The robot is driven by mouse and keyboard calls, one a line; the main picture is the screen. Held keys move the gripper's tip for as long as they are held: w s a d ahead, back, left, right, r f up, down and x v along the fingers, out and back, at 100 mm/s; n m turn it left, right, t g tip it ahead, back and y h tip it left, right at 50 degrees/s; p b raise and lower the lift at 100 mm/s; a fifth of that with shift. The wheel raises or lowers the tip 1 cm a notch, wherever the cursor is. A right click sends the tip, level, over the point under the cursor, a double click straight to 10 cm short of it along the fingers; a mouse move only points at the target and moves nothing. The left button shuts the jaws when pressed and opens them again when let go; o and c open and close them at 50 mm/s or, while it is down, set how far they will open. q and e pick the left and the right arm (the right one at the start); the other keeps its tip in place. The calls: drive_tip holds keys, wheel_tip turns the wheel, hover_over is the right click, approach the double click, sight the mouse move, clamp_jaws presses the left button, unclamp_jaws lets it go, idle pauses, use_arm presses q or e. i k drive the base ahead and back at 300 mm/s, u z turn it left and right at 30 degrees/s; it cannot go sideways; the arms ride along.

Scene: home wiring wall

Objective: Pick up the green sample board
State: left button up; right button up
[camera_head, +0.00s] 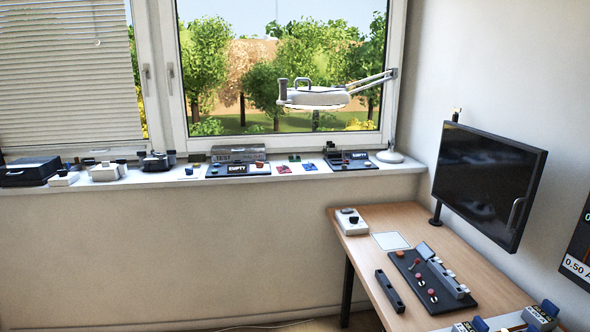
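A small green board (294,158) lies on the white window sill (230,178), below the window pane. It is very small in this view, so its details cannot be made out. A red piece (284,169) and a blue piece (310,167) lie close in front of it. Neither of my grippers shows in this view.
Dark trays marked EMPTY (237,171) (353,162) flank the small boards. A magnifier lamp (317,97) reaches over the sill from its right end. A wooden desk (375,262) with a dark control panel (430,282) stands right, below a wall monitor (487,185).

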sight(293, 159)
drive_tip(key=u, duration=1.05)
drive_tip(key=i, duration=2.35)
drive_tip(key=z, duration=1.4)
drive_tip(key=i, duration=0.8)
drive_tip(key=z, duration=0.85)
